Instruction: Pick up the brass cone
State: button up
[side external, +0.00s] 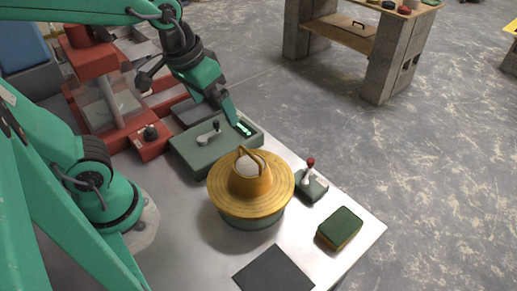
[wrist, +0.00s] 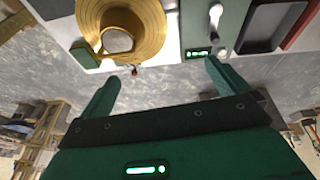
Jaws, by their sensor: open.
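The brass cone (side external: 250,188) is golden yellow, with a wide round brim and a looped handle at its top. It sits upright on a round green tub (side external: 250,221) on the metal table. In the wrist view the cone (wrist: 150,32) shows at the upper left, from above, with a pale opening in its middle. My gripper (side external: 236,116) is open and empty, above the far part of the green lever box, behind and slightly left of the cone and apart from it. In the wrist view its two fingers (wrist: 162,80) stand wide apart, with only floor between them.
A green lever box (side external: 200,155) stands behind the cone. A small red-knobbed lever (side external: 311,178) and a green-topped block (side external: 340,227) are to the right. A dark flat plate (side external: 273,271) lies in front. A workbench (side external: 350,40) stands farther back.

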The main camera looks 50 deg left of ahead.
aim_at(252, 163)
jog(key=w+d+f+g, duration=0.1)
jog(key=d, duration=0.1)
jog(key=d+f+g, duration=0.1)
jog(key=d+f, duration=0.1)
jog(key=d, duration=0.1)
jog(key=w+d+f+n+g, duration=0.1)
jog(key=d, duration=0.1)
jog(key=shift+w+d+f, duration=0.2)
jog(key=shift+w, duration=0.15)
jog(key=shift+w+d+f+y, duration=0.1)
jog(key=shift+d+f+y, duration=0.25)
jog(key=shift+d, duration=0.25)
jog(key=shift+f, duration=0.15)
jog(key=shift+f, duration=1.25)
jog(key=shift+w+f, duration=0.1)
jog(key=shift+f, duration=2.5)
